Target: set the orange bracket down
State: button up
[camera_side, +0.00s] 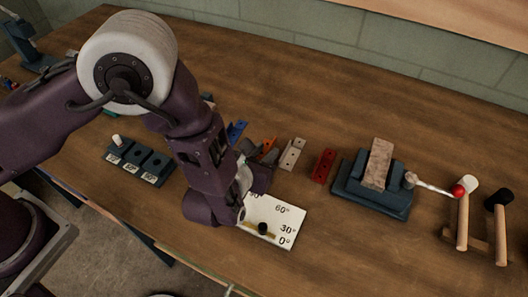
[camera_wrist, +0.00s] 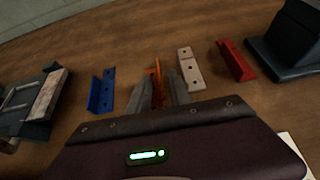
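The orange bracket (camera_wrist: 157,80) stands between the two grey fingers of my gripper (camera_wrist: 158,88) in the wrist view. The fingers lie close on either side of it and look shut on it. In the side view, the orange bracket (camera_side: 267,146) shows partly behind my grey fingers (camera_side: 260,153), low over the wooden table. I cannot tell whether its underside touches the table. It is in line between a blue bracket (camera_side: 237,131) and a beige bracket (camera_side: 291,154).
A red bracket (camera_side: 323,166) stands right of the beige one. A blue-grey fixture (camera_side: 371,196) holding a plate is farther right, beside a wooden rack (camera_side: 463,222). A white angle board (camera_side: 272,222) lies nearer the front. A dark slotted block (camera_side: 138,162) is at left.

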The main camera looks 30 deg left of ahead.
jog(key=shift+o, duration=0.6)
jog(key=v, duration=1.2)
